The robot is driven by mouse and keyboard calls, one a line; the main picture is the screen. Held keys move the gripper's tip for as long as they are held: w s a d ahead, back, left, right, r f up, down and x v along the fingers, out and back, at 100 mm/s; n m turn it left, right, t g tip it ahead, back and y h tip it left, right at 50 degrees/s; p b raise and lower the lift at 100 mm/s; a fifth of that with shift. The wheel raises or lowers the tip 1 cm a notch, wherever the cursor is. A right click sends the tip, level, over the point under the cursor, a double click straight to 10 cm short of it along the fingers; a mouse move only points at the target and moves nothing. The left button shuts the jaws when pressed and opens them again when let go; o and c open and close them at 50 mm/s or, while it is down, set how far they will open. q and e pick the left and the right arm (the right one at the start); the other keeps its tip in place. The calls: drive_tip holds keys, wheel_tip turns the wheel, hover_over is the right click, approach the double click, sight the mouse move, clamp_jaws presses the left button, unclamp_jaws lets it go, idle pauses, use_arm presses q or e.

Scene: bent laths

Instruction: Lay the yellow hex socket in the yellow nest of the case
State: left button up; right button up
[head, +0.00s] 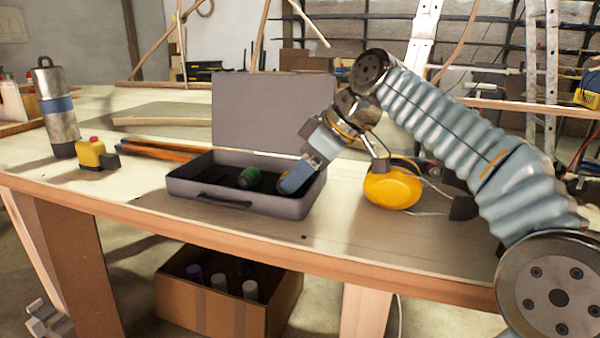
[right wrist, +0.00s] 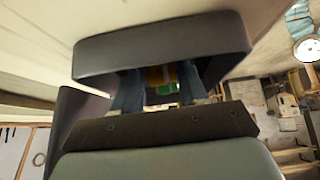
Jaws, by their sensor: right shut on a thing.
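The grey case (head: 255,201) lies open on the workbench, its lid (head: 258,110) standing upright at the back. A green socket (head: 249,178) lies inside it, left of my right gripper (head: 290,188). That gripper reaches down into the right part of the case. In the right wrist view my right gripper (right wrist: 157,90) is shut on the yellow hex socket (right wrist: 154,76), held between the two blue-grey fingers. The fingers hide the socket in the head view. The yellow nest cannot be made out. My left gripper is not in view.
Yellow ear defenders (head: 393,188) lie right of the case, close to my right arm. A yellow tape measure (head: 92,154) and a steel flask (head: 57,115) stand at the left. A cardboard box (head: 215,305) with several bottles sits below the bench.

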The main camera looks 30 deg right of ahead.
idle(0.3)
drive_tip(key=o, duration=1.2)
wheel_tip(320, 180, up, 5)
drive_tip(key=p, duration=0.5)
drive_tip(key=shift+r, duration=1.05)
